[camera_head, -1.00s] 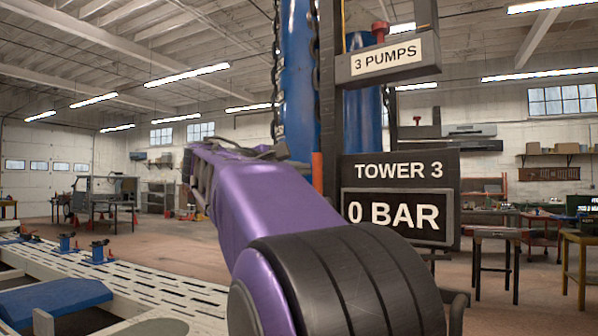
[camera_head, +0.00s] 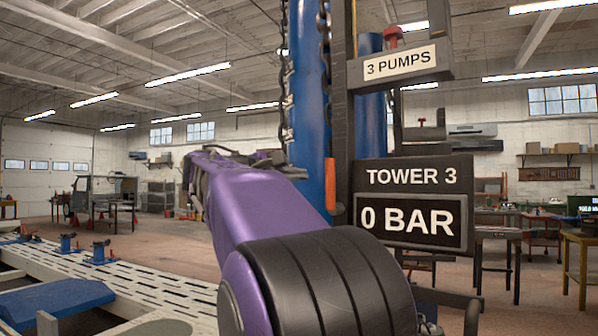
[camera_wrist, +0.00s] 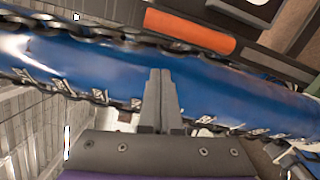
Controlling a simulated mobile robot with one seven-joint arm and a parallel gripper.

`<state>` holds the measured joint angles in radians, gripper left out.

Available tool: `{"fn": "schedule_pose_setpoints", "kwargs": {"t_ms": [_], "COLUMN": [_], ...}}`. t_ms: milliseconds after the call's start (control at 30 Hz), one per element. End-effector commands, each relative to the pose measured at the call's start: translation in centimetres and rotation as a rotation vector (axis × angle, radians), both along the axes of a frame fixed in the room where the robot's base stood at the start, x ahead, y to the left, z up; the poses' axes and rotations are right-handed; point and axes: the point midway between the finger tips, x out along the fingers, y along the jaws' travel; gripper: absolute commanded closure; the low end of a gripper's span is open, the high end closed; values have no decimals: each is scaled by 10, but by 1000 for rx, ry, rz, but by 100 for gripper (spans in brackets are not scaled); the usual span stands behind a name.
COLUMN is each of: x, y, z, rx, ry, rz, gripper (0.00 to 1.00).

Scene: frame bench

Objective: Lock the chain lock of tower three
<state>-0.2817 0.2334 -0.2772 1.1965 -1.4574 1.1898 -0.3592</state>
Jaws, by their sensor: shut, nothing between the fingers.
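Tower three is a blue column (camera_head: 311,90) with dark chains (camera_head: 284,75) hanging along it, right of centre in the head view. Its signs read "TOWER 3" (camera_head: 411,177), "0 BAR" and "3 PUMPS". In the wrist view the blue column (camera_wrist: 215,88) crosses the picture, with chain (camera_wrist: 60,88) along both edges. An orange handle-like piece (camera_wrist: 190,32) lies beyond it. My gripper (camera_wrist: 161,75) is shut and empty, its fingertips in front of the column; I cannot tell if they touch it. I cannot make out the chain lock.
A perforated pale bench frame (camera_head: 130,285) with blue clamps (camera_head: 68,244) runs along the left. A dark bracket (camera_head: 450,300) sticks out low on the tower. Worktables (camera_head: 500,235) stand behind at the right. Open floor lies behind the bench at the left.

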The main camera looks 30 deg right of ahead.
Motion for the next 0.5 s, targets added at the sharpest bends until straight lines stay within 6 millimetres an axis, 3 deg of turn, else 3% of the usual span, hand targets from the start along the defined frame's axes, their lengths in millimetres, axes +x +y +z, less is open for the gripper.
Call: {"fn": "schedule_pose_setpoints", "kwargs": {"t_ms": [300,500], "x": [-25,-36], "y": [64,86], "z": [0,0], "rx": [0,0], "ry": [-1,0], "rz": [4,1], "gripper": [100,100]}}
